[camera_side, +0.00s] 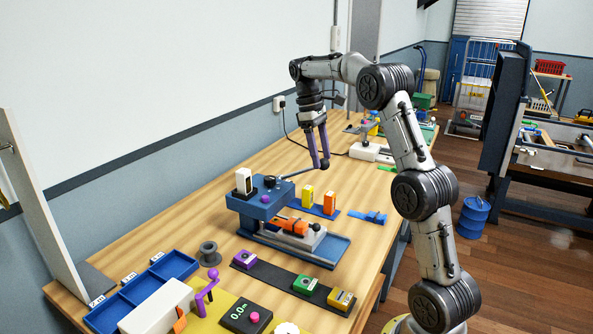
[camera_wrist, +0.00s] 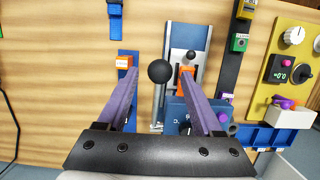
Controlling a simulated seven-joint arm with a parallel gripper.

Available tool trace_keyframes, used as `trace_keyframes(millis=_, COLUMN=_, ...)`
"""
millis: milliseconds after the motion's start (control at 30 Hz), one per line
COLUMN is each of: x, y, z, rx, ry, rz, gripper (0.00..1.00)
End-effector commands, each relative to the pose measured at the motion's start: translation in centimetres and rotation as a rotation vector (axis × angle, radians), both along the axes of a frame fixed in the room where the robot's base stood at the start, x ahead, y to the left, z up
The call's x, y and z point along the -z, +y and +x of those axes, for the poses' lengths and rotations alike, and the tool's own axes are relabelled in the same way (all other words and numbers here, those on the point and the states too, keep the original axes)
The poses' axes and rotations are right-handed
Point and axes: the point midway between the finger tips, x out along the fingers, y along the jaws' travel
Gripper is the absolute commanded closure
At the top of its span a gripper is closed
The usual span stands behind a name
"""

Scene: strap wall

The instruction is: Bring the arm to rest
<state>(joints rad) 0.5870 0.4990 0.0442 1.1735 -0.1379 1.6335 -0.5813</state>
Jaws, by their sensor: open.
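My gripper (camera_side: 319,164) hangs from the bent arm over the wooden bench, fingers pointing down. Its two purple fingers are apart and nothing is held between them. A lever with a black ball knob (camera_wrist: 159,71) shows between the fingers in the wrist view, with a gap on each side. In the side view the lever's metal rod (camera_side: 298,174) slopes up from the blue press-like fixture (camera_side: 262,203) to the fingertips. I cannot tell whether the knob is level with the tips or below them.
Orange and yellow blocks (camera_side: 329,203) stand on a blue strip right of the fixture. A dark strip (camera_side: 275,279) with several coloured modules, a blue tray (camera_side: 150,290) and a yellow control panel (camera_side: 215,318) lie in front. The wall runs along the bench's left side.

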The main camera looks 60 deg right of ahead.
Motion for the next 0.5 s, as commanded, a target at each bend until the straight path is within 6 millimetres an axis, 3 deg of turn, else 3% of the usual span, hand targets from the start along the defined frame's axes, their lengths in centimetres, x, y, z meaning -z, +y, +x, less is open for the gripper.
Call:
trace_keyframes(millis=233, x=-1.9, y=0.0, z=0.5, rx=0.000, ry=-0.001, rz=-0.001, gripper=0.32)
trace_keyframes(millis=500, x=-2.1, y=0.0, z=0.5, rx=0.000, ry=0.000, rz=0.000, gripper=0.32)
